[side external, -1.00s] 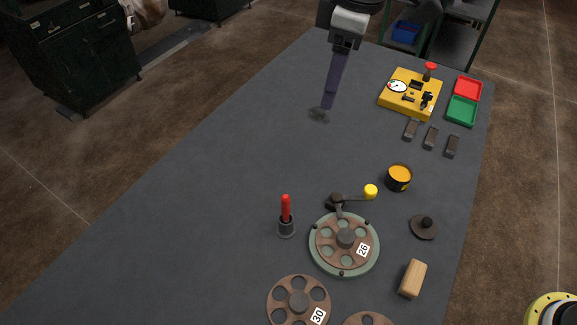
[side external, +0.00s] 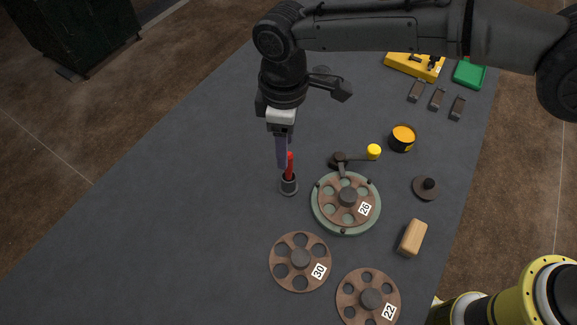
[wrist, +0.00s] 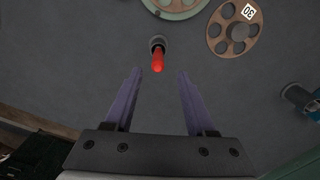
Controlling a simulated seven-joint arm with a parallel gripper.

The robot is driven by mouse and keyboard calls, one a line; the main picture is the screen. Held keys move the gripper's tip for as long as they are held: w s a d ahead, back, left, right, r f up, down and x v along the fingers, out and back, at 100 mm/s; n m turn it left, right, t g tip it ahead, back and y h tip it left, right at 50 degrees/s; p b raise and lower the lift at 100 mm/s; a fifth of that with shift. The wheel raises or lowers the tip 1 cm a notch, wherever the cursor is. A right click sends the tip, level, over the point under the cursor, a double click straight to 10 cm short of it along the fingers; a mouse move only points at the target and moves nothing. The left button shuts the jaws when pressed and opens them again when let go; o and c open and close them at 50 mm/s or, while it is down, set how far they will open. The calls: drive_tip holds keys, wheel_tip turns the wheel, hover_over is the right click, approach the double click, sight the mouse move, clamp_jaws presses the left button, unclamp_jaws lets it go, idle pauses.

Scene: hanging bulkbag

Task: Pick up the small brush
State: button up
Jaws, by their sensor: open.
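The small brush (side external: 290,166) appears to be the item with a red handle standing upright in a small dark round holder (side external: 289,187) on the grey table. Its bristles are hidden. My gripper (side external: 282,165) points down beside the red handle and partly overlaps it in the side view. In the wrist view, the purple fingers of my gripper (wrist: 158,73) are spread wide with nothing between them. The red handle (wrist: 157,62) shows just beyond the fingertips, roughly centred on the gap. I cannot tell the exact height of the fingertips against the handle.
A green-rimmed disc fixture with plate 26 (side external: 346,203) and a yellow-knobbed crank (side external: 373,152) stand to the right. Plates 30 (side external: 300,262) and 22 (side external: 368,297) lie nearer. A wooden block (side external: 412,238) and orange tin (side external: 402,138) are farther right. The table's left side is clear.

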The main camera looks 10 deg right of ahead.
sight(288, 170)
drive_tip(key=shift+d+f, duration=0.2)
drive_tip(key=shift+f, duration=1.15)
drive_tip(key=shift+d+f, duration=0.15)
drive_tip(key=shift+f, duration=1.15)
clamp_jaws()
